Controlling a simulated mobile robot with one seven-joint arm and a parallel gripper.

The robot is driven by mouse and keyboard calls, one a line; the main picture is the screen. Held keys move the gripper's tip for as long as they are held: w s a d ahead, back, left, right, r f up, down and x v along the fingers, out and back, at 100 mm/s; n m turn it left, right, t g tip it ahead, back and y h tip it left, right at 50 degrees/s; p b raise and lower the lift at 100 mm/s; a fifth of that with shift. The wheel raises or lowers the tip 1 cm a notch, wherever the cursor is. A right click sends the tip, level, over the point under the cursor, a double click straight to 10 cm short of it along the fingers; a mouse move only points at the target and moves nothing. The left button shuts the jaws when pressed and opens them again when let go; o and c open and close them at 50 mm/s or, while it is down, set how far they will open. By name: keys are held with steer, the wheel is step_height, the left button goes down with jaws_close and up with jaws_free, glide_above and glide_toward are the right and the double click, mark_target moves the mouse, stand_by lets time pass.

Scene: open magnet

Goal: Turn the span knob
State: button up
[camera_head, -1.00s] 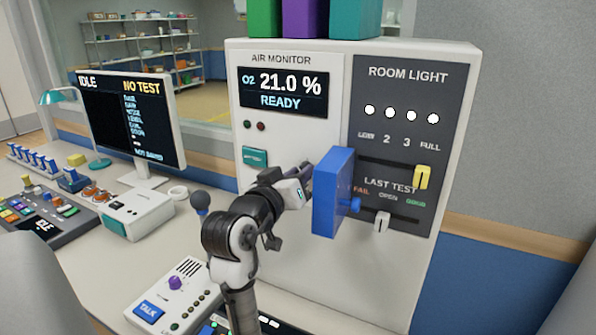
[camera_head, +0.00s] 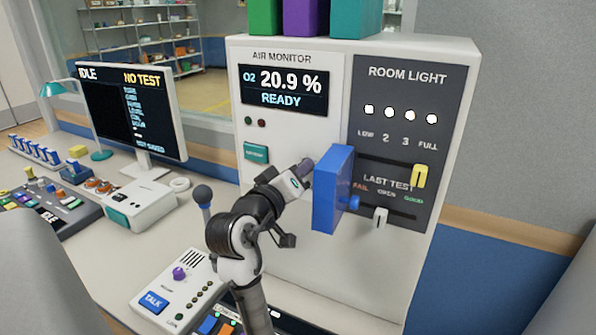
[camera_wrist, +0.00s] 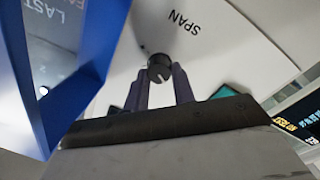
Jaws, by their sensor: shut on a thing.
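The span knob (camera_wrist: 160,66) is a small dark round knob on the white panel, with the word SPAN beside it in the wrist view. My gripper (camera_wrist: 163,84) has its two purple-grey fingers on either side of the knob and is shut on it. In the head view my gripper (camera_head: 305,166) reaches to the air monitor's white face (camera_head: 290,270), just left of the blue door. The knob is hidden there behind my gripper and arm. The air monitor's screen (camera_head: 284,92) reads O2 20.9 % and READY.
A blue open door (camera_head: 330,190) juts out from the panel, close to the right of my gripper; it also shows at the left of the wrist view (camera_wrist: 40,75). A yellow slider (camera_head: 419,175) and a white slider (camera_head: 380,217) sit right of it. A desk monitor (camera_head: 130,110) stands left.

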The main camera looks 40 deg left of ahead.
steer(key=o, duration=1)
steer(key=shift+s, duration=0.1)
steer(key=b+v, duration=0.4)
steer(key=v, duration=0.9)
steer(key=shift+s, duration=0.35)
steer(key=shift+f, duration=0.1)
